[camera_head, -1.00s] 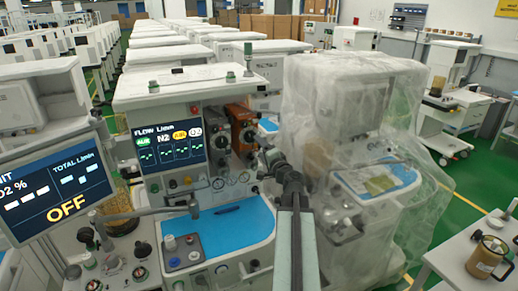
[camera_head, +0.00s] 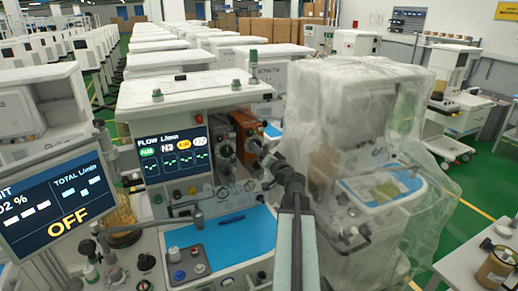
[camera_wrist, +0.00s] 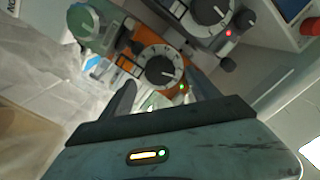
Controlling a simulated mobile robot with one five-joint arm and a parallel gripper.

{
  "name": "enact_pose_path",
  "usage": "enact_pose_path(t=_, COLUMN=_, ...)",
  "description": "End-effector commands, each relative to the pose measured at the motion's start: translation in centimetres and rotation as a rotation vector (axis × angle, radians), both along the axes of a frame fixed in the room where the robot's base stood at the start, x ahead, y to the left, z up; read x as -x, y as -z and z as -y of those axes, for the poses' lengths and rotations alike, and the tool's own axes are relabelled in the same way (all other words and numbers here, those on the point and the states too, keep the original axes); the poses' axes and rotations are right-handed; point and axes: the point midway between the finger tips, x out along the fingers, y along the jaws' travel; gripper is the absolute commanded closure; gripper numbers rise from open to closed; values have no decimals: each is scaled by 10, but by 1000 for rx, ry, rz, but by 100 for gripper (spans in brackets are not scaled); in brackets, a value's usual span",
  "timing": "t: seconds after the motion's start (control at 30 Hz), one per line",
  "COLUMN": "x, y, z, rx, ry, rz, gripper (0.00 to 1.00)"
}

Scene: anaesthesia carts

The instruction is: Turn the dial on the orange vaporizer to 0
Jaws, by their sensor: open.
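The orange vaporizer (camera_head: 272,131) sits on the front of the anaesthesia machine, right of a dark grey vaporizer (camera_head: 222,146). My gripper (camera_head: 261,150) is in front of it and hides part of its face. In the wrist view the orange vaporizer (camera_wrist: 183,52) shows its round black dial (camera_wrist: 161,70) with a white pointer mark and a scale around it. My gripper (camera_wrist: 160,78) is open, with a dark finger to either side of the dial in the picture. I cannot tell whether the fingers touch it. The scale numbers are too small to read.
The grey vaporizer's dial (camera_wrist: 208,12) is close beside the orange one. A blue worktop (camera_head: 225,240) lies below. A plastic-covered machine (camera_head: 345,120) stands to the right. A display (camera_head: 172,155) is to the left.

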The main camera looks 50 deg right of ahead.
Motion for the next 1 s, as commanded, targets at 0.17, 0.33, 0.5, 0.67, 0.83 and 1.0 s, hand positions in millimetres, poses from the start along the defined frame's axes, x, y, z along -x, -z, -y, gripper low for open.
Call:
enact_pose_path(t=0.17, x=-31, y=0, z=13, rx=-1, ry=0, rz=0, gripper=30)
enact_pose_path(t=0.33, x=-34, y=0, z=13, rx=-1, ry=1, rz=0, gripper=30)
enact_pose_path(t=0.5, x=-33, y=0, z=13, rx=-1, ry=1, rz=0, gripper=46)
enact_pose_path(t=0.67, x=-33, y=0, z=13, rx=-1, ry=2, rz=0, gripper=91)
enact_pose_path(t=0.83, x=-33, y=1, z=14, rx=-59, ry=0, rz=24, gripper=92)
enact_pose_path(t=1.0, x=-33, y=1, z=14, rx=-263, ry=-7, rz=106, gripper=92)
